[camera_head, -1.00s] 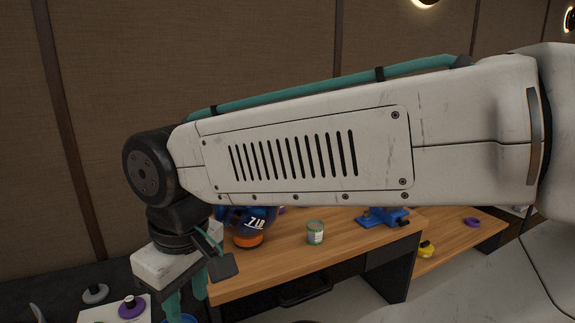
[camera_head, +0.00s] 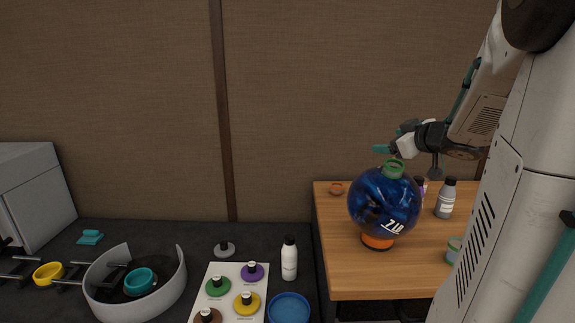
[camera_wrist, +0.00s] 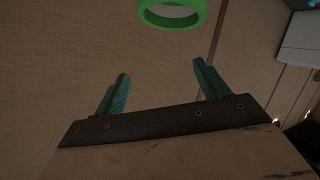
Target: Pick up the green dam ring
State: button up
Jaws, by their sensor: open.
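The green dam ring (camera_head: 393,169) shows at the top of a blue ball-shaped vessel (camera_head: 385,202) in the head view. I cannot tell whether it rests on the vessel. In the wrist view a bright green ring (camera_wrist: 172,16) is at the top edge, partly cut off, with a pale inside. My gripper (camera_head: 382,149) is just above the ring in the head view, with teal fingers pointing left. In the wrist view my gripper (camera_wrist: 162,76) has its fingers apart with nothing between them. The ring lies beyond the fingertips.
The vessel stands on an orange base on the wooden table (camera_head: 345,280). A grey bottle (camera_head: 446,199) and a small can (camera_head: 453,250) are to its right. A white bottle (camera_head: 289,260), a board with coloured discs (camera_head: 237,311) and a grey bowl (camera_head: 165,291) are left.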

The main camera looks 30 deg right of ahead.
aim_at(387, 160)
jog(key=s+f+y, duration=0.1)
jog(key=s, duration=0.1)
jog(key=s+f+n+y, duration=0.1)
jog(key=s+y, duration=0.1)
jog(key=s+d+f+y, duration=0.1)
jog(key=s+f+y, duration=0.1)
jog(key=shift+s+f+g, duration=0.1)
jog(key=shift+s+g, duration=0.1)
jog(key=shift+g, duration=0.1)
jog(key=shift+a+f, duration=0.15)
jog(key=x, duration=0.7)
jog(key=shift+w+a+r, duration=0.1)
jog(key=shift+w+r, duration=0.1)
jog(key=shift+w, duration=0.05)
jog(key=c, duration=1)
jog(key=shift+c, duration=0.2)
